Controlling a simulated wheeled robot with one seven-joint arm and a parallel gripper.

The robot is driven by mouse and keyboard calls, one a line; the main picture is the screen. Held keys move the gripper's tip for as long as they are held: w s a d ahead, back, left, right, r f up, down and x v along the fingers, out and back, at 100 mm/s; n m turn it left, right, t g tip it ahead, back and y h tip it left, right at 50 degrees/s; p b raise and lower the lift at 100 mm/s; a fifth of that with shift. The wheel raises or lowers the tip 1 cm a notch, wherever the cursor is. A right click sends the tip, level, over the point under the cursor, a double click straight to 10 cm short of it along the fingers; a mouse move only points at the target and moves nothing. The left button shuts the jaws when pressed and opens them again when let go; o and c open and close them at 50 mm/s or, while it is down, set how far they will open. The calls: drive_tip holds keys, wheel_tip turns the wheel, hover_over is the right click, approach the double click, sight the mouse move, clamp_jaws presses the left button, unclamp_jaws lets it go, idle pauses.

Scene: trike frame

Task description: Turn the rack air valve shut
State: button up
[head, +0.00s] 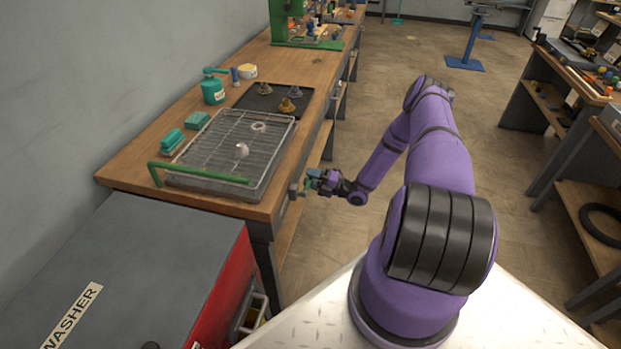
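The drying rack (218,160) is a wire grid over a grey tray on the wooden bench, with a green bar along its near side. A small grey valve body (294,191) sticks out from the bench's front edge, near the rack's right corner. My gripper (314,181) is at this valve, reaching in from the right. A small green and blue-grey part, perhaps the valve's handle, shows at the fingertips. The fingers are small and dark, and I cannot tell whether they are closed on it. The handle's angle is also unclear.
A washer (130,270) with a red front stands at the bench's near end.

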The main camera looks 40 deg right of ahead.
drive_tip(key=v, duration=1)
drive_tip(key=shift+s+d, duration=0.2)
drive_tip(key=shift+s, duration=0.05)
idle(0.5)
